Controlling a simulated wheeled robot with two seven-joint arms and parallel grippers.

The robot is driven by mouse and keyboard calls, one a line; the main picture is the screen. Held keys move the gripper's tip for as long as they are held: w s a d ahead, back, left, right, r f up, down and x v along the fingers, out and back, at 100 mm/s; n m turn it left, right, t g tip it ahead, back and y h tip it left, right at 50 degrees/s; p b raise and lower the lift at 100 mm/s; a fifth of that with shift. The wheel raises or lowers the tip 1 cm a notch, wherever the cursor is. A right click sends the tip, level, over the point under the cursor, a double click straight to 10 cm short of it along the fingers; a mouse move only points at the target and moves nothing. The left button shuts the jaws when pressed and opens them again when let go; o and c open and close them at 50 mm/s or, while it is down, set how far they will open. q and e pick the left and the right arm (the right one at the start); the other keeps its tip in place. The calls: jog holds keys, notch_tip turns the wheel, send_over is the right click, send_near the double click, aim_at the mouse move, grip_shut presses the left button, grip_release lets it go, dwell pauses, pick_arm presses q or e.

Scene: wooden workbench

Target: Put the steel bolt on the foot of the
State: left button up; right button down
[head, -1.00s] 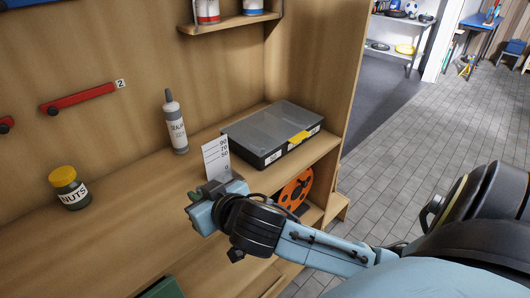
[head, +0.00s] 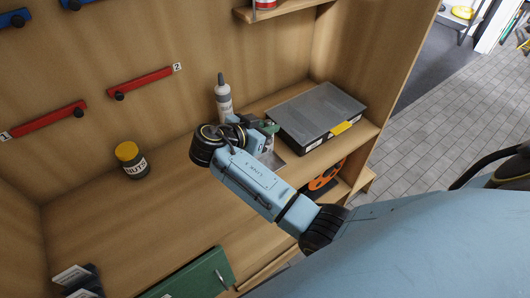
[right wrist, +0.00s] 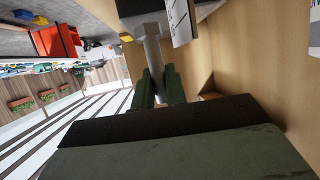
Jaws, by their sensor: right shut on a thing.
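My right gripper (head: 269,127) is over the right part of the bench, in front of the sealant bottle (head: 223,98) and left of the black case. In the right wrist view its two green fingers (right wrist: 159,88) are closed around a grey metal shaft (right wrist: 152,57), which looks like the steel bolt. The shaft's upper end widens near a white printed card (right wrist: 181,22). In the head view the bolt is hidden by my gripper, and only a pale grey patch (head: 276,152) shows below it. I cannot tell whether the bolt touches anything. My left gripper is out of view.
A grey-lidded case (head: 318,115) with a yellow latch lies right of my gripper. A nuts jar (head: 131,160) stands to the left. Red bars (head: 140,83) are on the back panel. A green box (head: 190,275) is at the front. The bench's middle left is clear.

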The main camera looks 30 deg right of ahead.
notch_tip(320, 180, down, 4)
jog(key=shift+s+f, duration=0.15)
jog(key=shift+f, duration=2.55)
jog(key=shift+f, duration=0.15)
jog(key=c, duration=1.8)
grip_release()
jog(key=shift+o, duration=0.5)
